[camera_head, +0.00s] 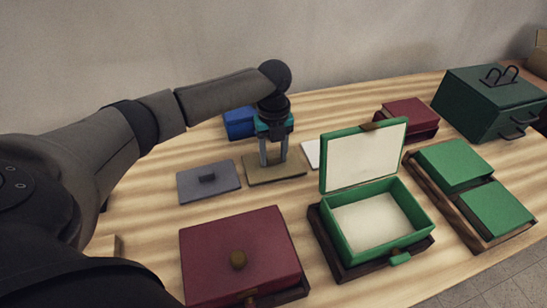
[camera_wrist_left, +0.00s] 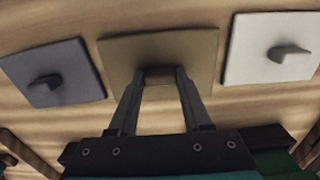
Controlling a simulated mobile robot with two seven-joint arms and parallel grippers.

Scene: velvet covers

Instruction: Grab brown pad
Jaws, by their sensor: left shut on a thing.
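The brown pad (camera_head: 290,172) is a flat square plate lying at the back middle of the table. It also shows in the left wrist view (camera_wrist_left: 198,50). My left gripper (camera_head: 273,163) points straight down over it. Its fingers (camera_wrist_left: 158,76) are shut on the pad's small brown handle, which is mostly hidden between the fingertips. The pad appears to rest on the table; I cannot tell if it is slightly raised. My right gripper is not in view.
A grey pad (camera_head: 222,185) lies left of the brown one and a white pad (camera_wrist_left: 270,65) right of it. In front are a closed maroon box (camera_head: 220,250) and an open green box (camera_head: 420,213). Blue, maroon and dark green boxes stand behind.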

